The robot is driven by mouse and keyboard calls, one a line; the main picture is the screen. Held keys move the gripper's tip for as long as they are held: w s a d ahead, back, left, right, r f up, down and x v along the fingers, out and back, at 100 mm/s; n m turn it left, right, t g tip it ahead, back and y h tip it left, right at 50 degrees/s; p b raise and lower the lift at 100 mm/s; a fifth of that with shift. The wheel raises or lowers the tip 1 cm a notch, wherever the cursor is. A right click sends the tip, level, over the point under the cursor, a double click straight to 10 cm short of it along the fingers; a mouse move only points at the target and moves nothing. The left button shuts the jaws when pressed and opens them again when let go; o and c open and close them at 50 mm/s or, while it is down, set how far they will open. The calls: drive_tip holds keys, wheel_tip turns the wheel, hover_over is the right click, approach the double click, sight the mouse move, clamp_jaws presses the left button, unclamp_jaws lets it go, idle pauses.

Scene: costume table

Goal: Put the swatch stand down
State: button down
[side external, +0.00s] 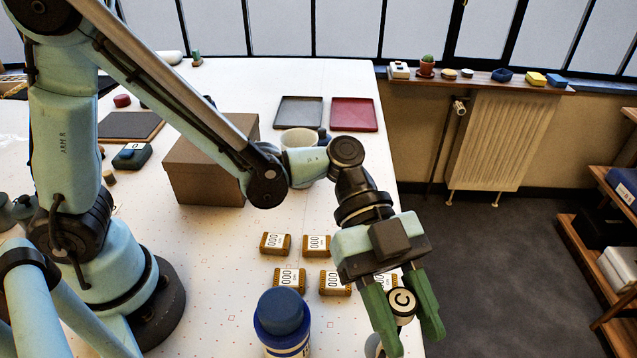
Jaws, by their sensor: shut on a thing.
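My gripper (413,330) hangs with its green fingers downward near the right front edge of the white table (235,255). It is shut on the swatch stand (402,302), whose dark round top bears a pale disc with the letter C. The fingers and the frame's edge hide much of its lower part, so I cannot tell whether its base touches the table.
Several brown blocks labelled 000 (275,244) stand left of my gripper. A blue-lidded jar (282,315) is at the front. A cardboard box (203,175), a white cup (298,142), a grey tray (299,111) and a red tray (353,114) stand farther back.

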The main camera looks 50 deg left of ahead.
drive_tip(key=shift+f, duration=2)
drive_tip(key=shift+f, duration=0.1)
drive_tip(key=c, duration=0.7)
unclamp_jaws()
drive_tip(key=shift+o, duration=0.2)
drive_tip(key=shift+w+a+r, duration=0.2)
drive_tip(key=shift+a, duration=0.05)
drive_tip(key=w+a+r+n+t+y, duration=0.1)
drive_tip(key=w+a+n+t+y, duration=0.1)
drive_tip(key=a+n+t+y, duration=0.2)
drive_tip(key=w+a+r+n+t+y, duration=0.2)
drive_tip(key=a+n+t+y, duration=0.2)
drive_tip(key=a+n, duration=0.7)
drive_tip(key=w+a+r+n+t+y, duration=0.1)
drive_tip(key=a+n+t+y, duration=0.3)
drive_tip(key=a, duration=1.2)
drive_tip(key=w+n, duration=0.1)
drive_tip(key=n, duration=0.2)
drive_tip(key=shift+a+r+n, duration=0.25)
drive_tip(key=shift+r+n, duration=0.05)
drive_tip(key=shift+r, duration=0.1)
